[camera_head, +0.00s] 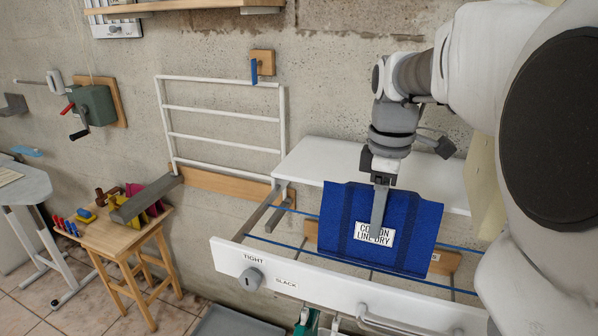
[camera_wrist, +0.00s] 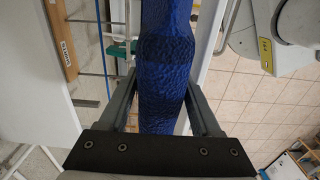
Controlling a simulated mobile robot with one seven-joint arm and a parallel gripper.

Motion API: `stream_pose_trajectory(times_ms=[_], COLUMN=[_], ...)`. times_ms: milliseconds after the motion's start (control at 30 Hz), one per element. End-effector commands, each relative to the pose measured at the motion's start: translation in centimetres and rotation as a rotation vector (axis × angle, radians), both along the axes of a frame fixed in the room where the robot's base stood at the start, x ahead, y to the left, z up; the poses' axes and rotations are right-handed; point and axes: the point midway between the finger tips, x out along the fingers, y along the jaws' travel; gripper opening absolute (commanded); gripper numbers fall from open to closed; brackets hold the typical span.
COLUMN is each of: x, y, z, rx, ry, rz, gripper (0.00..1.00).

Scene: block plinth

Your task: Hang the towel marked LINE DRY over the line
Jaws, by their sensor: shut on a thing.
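The blue towel (camera_head: 338,220) has a white label (camera_head: 388,236) reading LINE DRY below a word partly covered by a finger. My gripper (camera_head: 379,215) is shut on it near the middle, and the towel hangs from the fingers, spread wide. In the wrist view the towel (camera_wrist: 166,60) runs between both fingers (camera_wrist: 163,95). Blue lines (camera_head: 285,243) stretch across a white frame, passing behind or under the towel. I cannot tell whether the towel touches a line.
The frame's white front panel (camera_head: 320,296) carries a knob (camera_head: 251,279) between the marks TIGHT and SLACK. A white shelf (camera_head: 318,160) lies behind the towel. A white wall rack (camera_head: 222,140) stands left. A small wooden table (camera_head: 120,237) holds coloured items at the far left.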

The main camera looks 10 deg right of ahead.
Motion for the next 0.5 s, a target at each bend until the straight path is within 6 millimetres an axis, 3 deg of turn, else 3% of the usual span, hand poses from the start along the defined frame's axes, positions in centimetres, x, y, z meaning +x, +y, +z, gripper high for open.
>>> stream_pose_trajectory(times_ms=[367,500], x=[0.0,0.0], y=[0.0,0.0], z=[0.3,-1.2], rx=[0.000,0.000], ry=[-0.002,-0.001], rz=[0.001,0.001], gripper=[0.00,0.00])
